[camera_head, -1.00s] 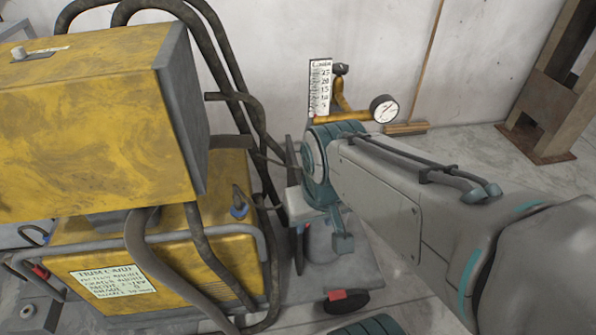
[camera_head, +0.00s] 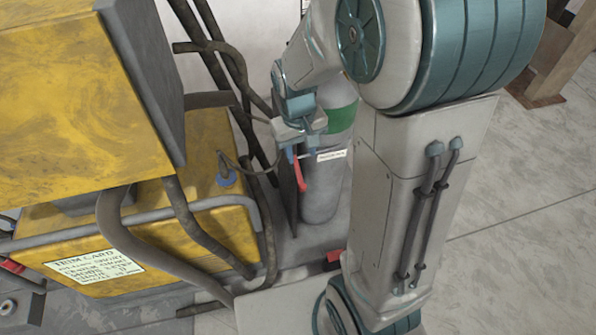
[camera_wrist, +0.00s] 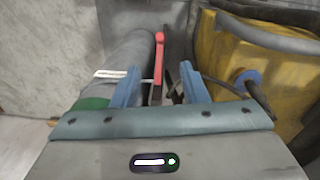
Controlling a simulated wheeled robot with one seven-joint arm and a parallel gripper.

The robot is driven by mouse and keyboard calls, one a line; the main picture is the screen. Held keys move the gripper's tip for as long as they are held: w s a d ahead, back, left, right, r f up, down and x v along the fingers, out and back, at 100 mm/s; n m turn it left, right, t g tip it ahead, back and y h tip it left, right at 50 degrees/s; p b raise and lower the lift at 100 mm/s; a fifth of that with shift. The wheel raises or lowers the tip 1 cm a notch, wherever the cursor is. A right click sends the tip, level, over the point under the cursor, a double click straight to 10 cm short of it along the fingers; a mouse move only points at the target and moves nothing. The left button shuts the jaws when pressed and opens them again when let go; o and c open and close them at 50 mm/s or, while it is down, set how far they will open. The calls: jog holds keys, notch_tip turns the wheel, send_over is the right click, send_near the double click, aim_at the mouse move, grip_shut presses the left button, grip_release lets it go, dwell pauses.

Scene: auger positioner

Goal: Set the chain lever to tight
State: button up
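The chain lever is a red handle (camera_head: 300,174) beside a grey gas cylinder (camera_head: 322,195) with a green band. It points downward in the head view. My gripper (camera_wrist: 160,84) is open, with a clear gap between the lever and the right finger. I cannot tell whether the left finger touches the lever. In the head view my gripper (camera_head: 297,150) is at the lever's upper end. A white label (camera_head: 332,155) is beside it; its text is too small to read.
A yellow machine (camera_head: 205,215) with a trim card (camera_head: 92,267) stands left of the lever. A brown post (camera_head: 545,60) stands at the far right. Floor at the right is open.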

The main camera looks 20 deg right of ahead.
aim_at(302, 185)
jog(key=f, duration=0.5)
jog(key=f+b, duration=0.1)
jog(key=f, duration=0.4)
jog(key=w+f, duration=0.1)
jog(key=f, duration=0.4)
jog(key=shift+d+f, duration=0.15)
jog(key=shift+d, duration=0.25)
grip_shut()
